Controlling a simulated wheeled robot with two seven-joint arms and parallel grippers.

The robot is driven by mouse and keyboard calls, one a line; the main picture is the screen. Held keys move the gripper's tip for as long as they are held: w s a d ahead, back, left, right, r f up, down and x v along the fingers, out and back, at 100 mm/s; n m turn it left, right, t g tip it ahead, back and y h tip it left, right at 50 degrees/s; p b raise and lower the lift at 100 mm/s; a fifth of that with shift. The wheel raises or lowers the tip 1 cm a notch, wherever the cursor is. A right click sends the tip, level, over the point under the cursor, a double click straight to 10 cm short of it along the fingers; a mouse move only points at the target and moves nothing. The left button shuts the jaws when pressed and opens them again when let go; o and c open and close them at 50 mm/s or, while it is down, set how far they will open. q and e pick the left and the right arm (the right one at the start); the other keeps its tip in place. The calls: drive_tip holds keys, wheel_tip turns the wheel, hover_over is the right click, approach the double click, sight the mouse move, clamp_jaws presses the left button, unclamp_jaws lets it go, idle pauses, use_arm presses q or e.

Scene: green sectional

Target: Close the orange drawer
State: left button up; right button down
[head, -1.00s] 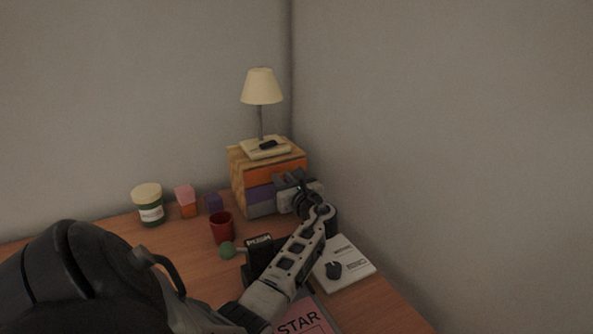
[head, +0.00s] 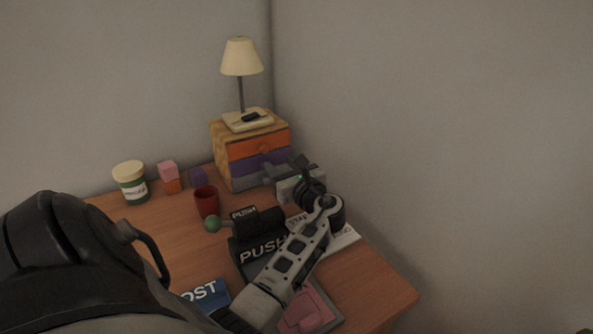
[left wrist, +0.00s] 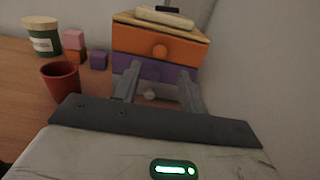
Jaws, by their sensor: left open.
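The small wooden chest (head: 219,150) stands at the back corner of the desk. Its orange drawer (head: 244,150) is the top one, above a purple drawer (head: 243,170). The orange drawer also shows in the left wrist view (left wrist: 135,42), with a round orange knob. Its front looks close to flush with the chest, but I cannot tell whether a small gap remains. My left gripper (head: 273,178) is open and empty, in front of the lower drawers. In the left wrist view its fingers (left wrist: 160,82) are below the orange knob and apart from it.
A lamp (head: 242,58) stands on the chest. A red cup (head: 206,201), a green jar (head: 131,184) and small blocks stand left of the chest. A black device marked PUSH (head: 257,235) is beside my left arm. A wall is close on the right.

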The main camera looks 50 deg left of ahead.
use_arm(q)
drive_tip(key=v, duration=0.7)
drive_tip(key=shift+d, duration=0.4)
